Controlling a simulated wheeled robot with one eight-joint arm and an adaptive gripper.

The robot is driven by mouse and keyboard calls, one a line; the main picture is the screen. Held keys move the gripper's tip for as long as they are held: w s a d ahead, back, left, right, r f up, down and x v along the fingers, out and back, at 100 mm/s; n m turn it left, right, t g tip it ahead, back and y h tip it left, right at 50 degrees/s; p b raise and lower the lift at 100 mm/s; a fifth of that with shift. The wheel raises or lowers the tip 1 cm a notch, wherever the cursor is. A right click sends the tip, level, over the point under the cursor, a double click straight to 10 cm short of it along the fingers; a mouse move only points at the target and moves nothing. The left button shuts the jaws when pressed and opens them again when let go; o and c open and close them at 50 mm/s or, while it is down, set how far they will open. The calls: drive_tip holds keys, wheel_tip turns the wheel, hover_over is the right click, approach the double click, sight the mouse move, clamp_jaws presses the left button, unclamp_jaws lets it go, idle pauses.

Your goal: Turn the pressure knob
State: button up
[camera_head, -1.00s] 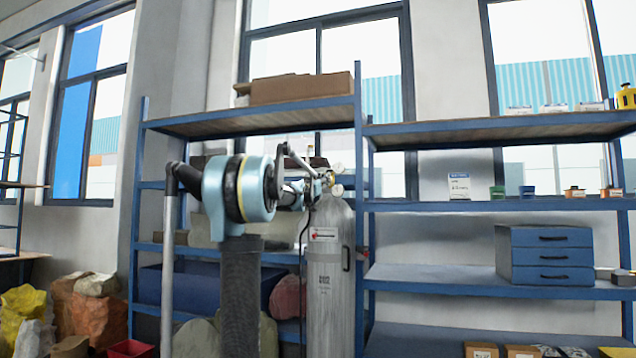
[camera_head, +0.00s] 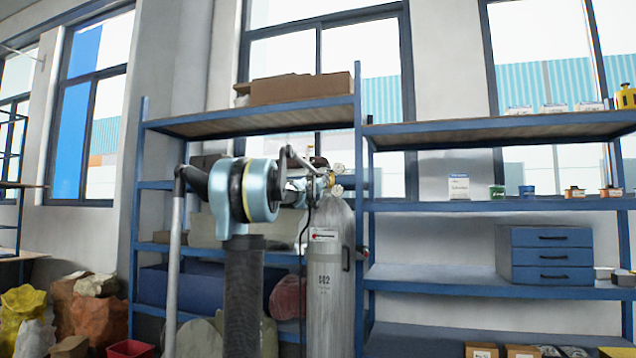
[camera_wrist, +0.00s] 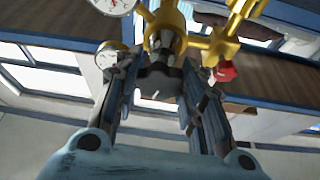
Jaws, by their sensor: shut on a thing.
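The pressure knob (camera_wrist: 157,84) is dark grey with a small white mark, at the upper middle of the wrist view. It sits at the front of a brass regulator (camera_wrist: 168,18). My gripper (camera_wrist: 160,72) has its two dark fingers on either side of the knob and is shut on it. The fingers partly cover its sides. In the head view the brass regulator (camera_head: 330,181) sits on top of a silver gas cylinder (camera_head: 330,280), with my gripper end close at its left. The knob is hidden there.
A red valve knob (camera_wrist: 227,71) is close right. Blue shelving (camera_head: 460,205) stands behind the cylinder, with a blue drawer unit (camera_head: 546,255) at right.

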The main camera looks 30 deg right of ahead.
drive_tip(key=shift+m, duration=0.3)
drive_tip(key=shift+m+g+h, duration=0.6)
drive_tip(key=shift+m+g, duration=0.1)
drive_tip(key=shift+m, duration=0.7)
drive_tip(key=o, duration=1)
drive_tip(key=shift+o, duration=0.2)
drive_tip(key=v, duration=1.2)
drive_tip(key=shift+w+a, duration=0.1)
